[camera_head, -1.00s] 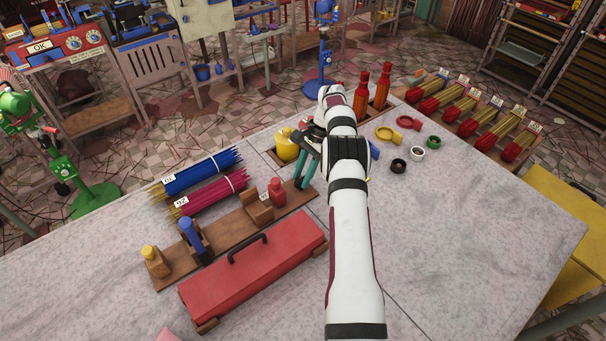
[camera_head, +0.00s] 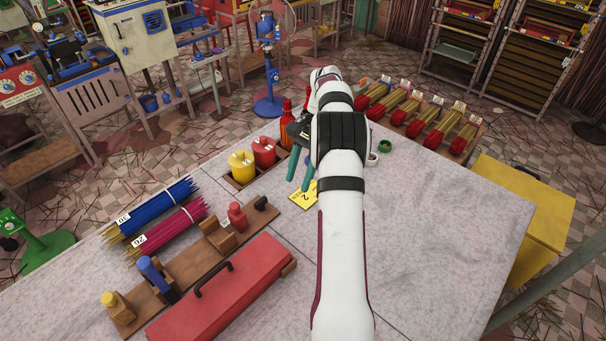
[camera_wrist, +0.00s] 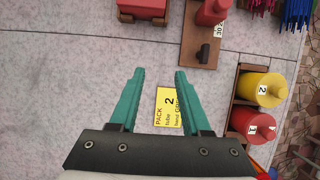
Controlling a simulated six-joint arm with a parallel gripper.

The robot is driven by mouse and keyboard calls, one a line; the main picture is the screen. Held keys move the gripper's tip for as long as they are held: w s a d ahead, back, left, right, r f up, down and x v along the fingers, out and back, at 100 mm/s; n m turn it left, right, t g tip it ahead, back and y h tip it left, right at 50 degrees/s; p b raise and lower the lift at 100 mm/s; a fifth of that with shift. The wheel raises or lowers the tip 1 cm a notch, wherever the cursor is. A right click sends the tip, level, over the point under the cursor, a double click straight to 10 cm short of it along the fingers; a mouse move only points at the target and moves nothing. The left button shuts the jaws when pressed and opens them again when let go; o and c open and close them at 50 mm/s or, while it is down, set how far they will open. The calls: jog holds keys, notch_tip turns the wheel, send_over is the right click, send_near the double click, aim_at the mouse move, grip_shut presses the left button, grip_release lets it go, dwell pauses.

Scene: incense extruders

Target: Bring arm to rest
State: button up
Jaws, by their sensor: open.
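My gripper (camera_head: 300,166) has teal fingers and is open and empty above the table (camera_head: 440,220). In the wrist view my gripper (camera_wrist: 158,75) shows its two fingers well apart, with bare tabletop between the tips. A yellow card (camera_wrist: 168,106) marked "PACK 2" lies on the table below and between the fingers. The card also shows in the head view (camera_head: 304,196), just under the fingers. My arm reaches forward across the table, and hides part of what lies behind it.
Yellow (camera_head: 243,167) and red (camera_head: 264,152) canisters stand in a wooden holder left of my gripper. A wooden rack with a red tool (camera_head: 237,217), a red lidded box (camera_head: 222,290) and blue incense bundles (camera_head: 165,205) lie at left. Incense trays (camera_head: 425,118) line the far right.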

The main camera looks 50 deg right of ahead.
jog(key=shift+s+d+r, duration=0.3)
jog(key=shift+s+r, duration=0.05)
jog(key=shift+s, duration=0.2)
jog(key=s+a+r+n+h, duration=0.15)
jog(key=a+r, duration=0.25)
jog(key=a, duration=0.4)
jog(key=s+a+r+n, duration=0.2)
jog(key=a+r+n, duration=0.15)
jog(key=a, duration=0.45)
jog(key=s+a+r+n, duration=0.15)
jog(key=a+r, duration=0.25)
jog(key=a, duration=0.4)
jog(key=s+a+f+n, duration=0.2)
jog(key=s+a, duration=0.3)
jog(key=s, duration=0.3)
jog(key=s+a+f+n+h, duration=0.1)
jog(key=s+a+f+n, duration=0.1)
jog(key=s+a, duration=0.4)
jog(key=shift+s+n, duration=0.85)
jog(key=shift+s, duration=0.35)
